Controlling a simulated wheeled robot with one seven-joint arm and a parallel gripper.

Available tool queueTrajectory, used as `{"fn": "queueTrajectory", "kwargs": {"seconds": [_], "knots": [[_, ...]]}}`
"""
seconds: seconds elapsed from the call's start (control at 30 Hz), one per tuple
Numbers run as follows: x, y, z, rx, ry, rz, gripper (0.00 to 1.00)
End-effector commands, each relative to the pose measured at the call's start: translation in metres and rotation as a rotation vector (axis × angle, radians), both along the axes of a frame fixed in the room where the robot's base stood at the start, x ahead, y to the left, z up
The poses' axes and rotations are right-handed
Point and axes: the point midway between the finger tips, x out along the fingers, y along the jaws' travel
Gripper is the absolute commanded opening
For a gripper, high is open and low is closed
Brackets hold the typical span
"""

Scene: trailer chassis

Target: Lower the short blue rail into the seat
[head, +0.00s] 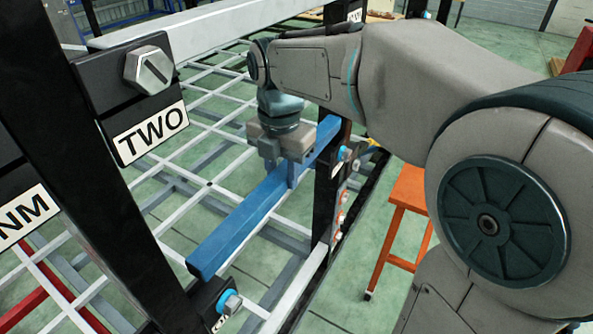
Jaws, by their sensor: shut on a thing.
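The short blue rail (243,222) is a square bar that runs from the lower left to the upper right in the head view. My gripper (281,178) is above it, pointing down, and is shut on the rail near its middle. The rail's near end is above a black bracket with a blue-headed bolt (228,302) at the bottom. Its far end is close to a black upright post (331,190). The seat cannot be made out for certain, and I cannot tell whether the rail touches anything below it.
A black post labelled TWO (152,132), with a large hex bolt (149,69), stands at the left. A white lattice frame (205,188) spreads below the rail. An orange stool (408,190) stands right of the black post. A white beam (210,35) crosses the top.

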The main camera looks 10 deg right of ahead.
Motion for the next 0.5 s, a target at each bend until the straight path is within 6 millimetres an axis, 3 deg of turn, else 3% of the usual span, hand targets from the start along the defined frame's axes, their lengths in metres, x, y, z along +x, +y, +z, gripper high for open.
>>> {"fn": "queueTrajectory", "kwargs": {"seconds": [0.07,0.1,0.5], "knots": [[0.006,0.008,0.001,0.001,-0.001,0.002,0.0],[0.005,0.006,-0.01,0.001,-0.001,0.0,0.0],[0.004,0.005,-0.052,0.002,-0.001,0.0,0.0]]}}
